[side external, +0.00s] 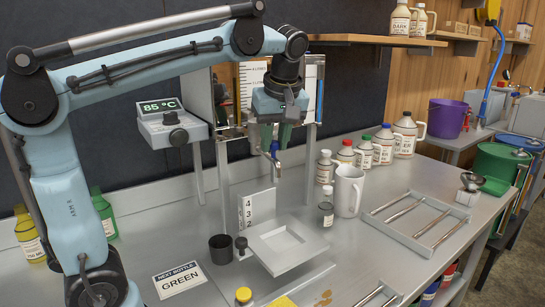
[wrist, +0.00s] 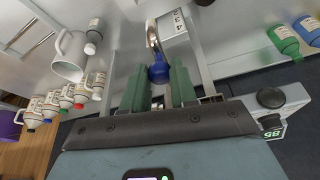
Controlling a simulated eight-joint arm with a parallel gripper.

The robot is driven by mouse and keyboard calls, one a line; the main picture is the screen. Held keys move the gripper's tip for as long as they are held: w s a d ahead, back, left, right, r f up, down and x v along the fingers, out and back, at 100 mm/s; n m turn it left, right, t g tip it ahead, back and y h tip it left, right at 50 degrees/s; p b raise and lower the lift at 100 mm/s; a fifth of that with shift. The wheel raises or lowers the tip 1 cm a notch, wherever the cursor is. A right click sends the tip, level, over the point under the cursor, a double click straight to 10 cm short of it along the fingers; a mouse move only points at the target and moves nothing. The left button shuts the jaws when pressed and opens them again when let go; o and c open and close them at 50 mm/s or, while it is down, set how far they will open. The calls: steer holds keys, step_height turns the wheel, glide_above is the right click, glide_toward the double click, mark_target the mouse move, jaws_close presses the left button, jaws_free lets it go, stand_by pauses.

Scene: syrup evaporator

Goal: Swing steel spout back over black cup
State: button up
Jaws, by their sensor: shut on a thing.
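The steel spout (side external: 276,172) hangs down under my gripper, with a blue grip at its upper part. The blue grip (wrist: 159,71) shows between the green fingertips in the wrist view. My gripper (side external: 276,145) is shut on this blue grip; the gripper also shows in the wrist view (wrist: 158,84). The black cup (side external: 221,250) stands upright on the bench, lower and to the left of the spout in the side view. The spout's tip appears above the back of the white square tray (side external: 263,240), to the right of the cup. I cannot make out the cup in the wrist view.
A small dark knob (side external: 241,243) stands between cup and tray. A numbered white block (side external: 258,208) is behind the tray. A display box (side external: 172,124) reads 85 °C at the left.

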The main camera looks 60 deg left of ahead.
steer(key=shift+s+a, duration=0.1)
steer(key=shift+s, duration=0.55)
steer(key=shift+s+a, duration=0.2)
steer(key=shift+s, duration=0.25)
steer(key=shift+s+a, duration=0.2)
steer(key=shift+s, duration=0.4)
steer(key=shift+s+a, duration=0.6)
steer(key=shift+s, duration=0.15)
